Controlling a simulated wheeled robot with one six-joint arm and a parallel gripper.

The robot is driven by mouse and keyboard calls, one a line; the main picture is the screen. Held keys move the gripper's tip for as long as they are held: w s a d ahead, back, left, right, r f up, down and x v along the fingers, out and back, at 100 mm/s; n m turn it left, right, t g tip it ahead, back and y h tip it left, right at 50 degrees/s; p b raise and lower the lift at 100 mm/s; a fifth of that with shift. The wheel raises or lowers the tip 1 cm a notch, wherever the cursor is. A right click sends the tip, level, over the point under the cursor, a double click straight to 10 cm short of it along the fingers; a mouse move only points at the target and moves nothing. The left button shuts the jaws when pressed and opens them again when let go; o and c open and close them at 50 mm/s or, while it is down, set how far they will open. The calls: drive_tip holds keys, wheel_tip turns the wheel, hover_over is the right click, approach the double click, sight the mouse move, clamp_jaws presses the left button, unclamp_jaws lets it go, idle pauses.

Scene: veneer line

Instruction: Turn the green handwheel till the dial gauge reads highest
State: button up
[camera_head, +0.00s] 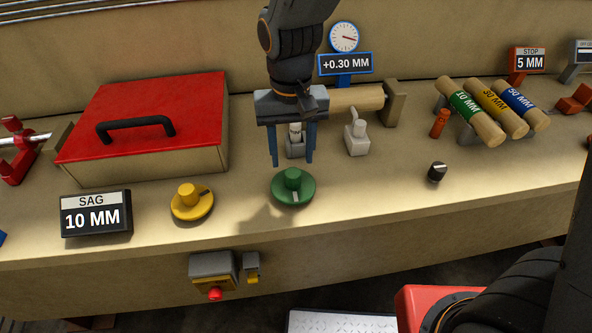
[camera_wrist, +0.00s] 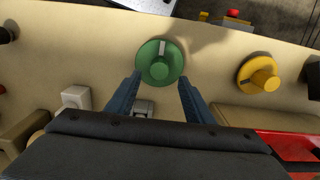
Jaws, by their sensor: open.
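The green handwheel (camera_head: 293,190) lies flat on the bench near its front edge, with a raised hub and a pale mark on its front side. It also shows in the wrist view (camera_wrist: 160,62), ahead of the fingertips and between their lines. My gripper (camera_head: 291,162) is open and empty above and just behind the handwheel, fingers pointing down, apart from it. The round dial gauge (camera_head: 344,37) stands at the back; its needle points right and slightly down. The display below it (camera_head: 346,64) reads +0.30 MM.
A yellow handwheel (camera_head: 192,202) sits left of the green one, beside a SAG 10 MM sign (camera_head: 96,213). A red-lidded box (camera_head: 150,100) stands behind them. A white block (camera_head: 357,140) and a black knob (camera_head: 437,172) are to the right. Bench space right of the green handwheel is clear.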

sight(292, 172)
drive_tip(key=shift+f+p, duration=0.75)
drive_tip(key=shift+f, duration=2.8)
drive_tip(key=c, duration=1.1)
drive_tip(key=shift+o, duration=0.3)
drive_tip(key=n, duration=0.5)
drive_tip(key=shift+n+p, duration=0.3)
drive_tip(key=n, duration=0.6)
drive_tip(key=shift+r, duration=0.1)
